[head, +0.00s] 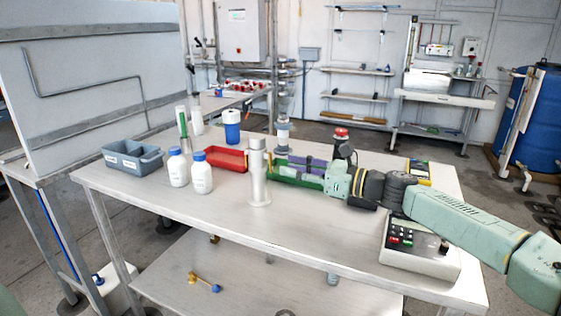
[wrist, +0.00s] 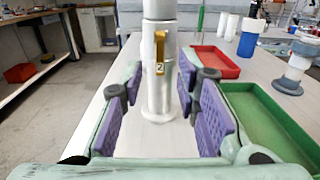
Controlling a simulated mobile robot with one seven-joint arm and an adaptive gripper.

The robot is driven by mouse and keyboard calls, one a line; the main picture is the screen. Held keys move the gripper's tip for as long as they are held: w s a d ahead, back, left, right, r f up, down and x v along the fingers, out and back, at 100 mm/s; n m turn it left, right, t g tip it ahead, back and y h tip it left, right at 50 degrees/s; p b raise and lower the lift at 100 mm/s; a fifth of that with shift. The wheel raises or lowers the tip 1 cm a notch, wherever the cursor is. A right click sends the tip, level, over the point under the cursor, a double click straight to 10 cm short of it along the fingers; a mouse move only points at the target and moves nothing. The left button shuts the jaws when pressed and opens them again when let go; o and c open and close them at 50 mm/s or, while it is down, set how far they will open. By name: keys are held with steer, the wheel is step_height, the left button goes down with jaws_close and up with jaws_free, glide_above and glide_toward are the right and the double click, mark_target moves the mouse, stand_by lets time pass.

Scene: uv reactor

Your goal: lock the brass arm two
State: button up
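The brass arm two (wrist: 159,48) is a short upright brass bar with a "2" label, on the near face of a silver metal column (wrist: 158,98). The column stands upright on the table in the head view (head: 258,178); its brass arm cannot be made out there. My gripper (wrist: 163,100) has purple pads and is open, with one finger on each side of the column in the wrist view. There are visible gaps between the pads and the column. In the head view my gripper (head: 276,166) reaches in from the right, close to the column.
A green tray (wrist: 270,120) lies right of my gripper, with a red tray (wrist: 215,62) behind it. A keypad device (head: 420,250) sits at the front right.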

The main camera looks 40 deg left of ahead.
mark_target(271, 163)
steer(key=shift+p+x, duration=0.35)
steer(key=shift+x, duration=1.75)
steer(key=shift+c, duration=0.3)
jaws_close()
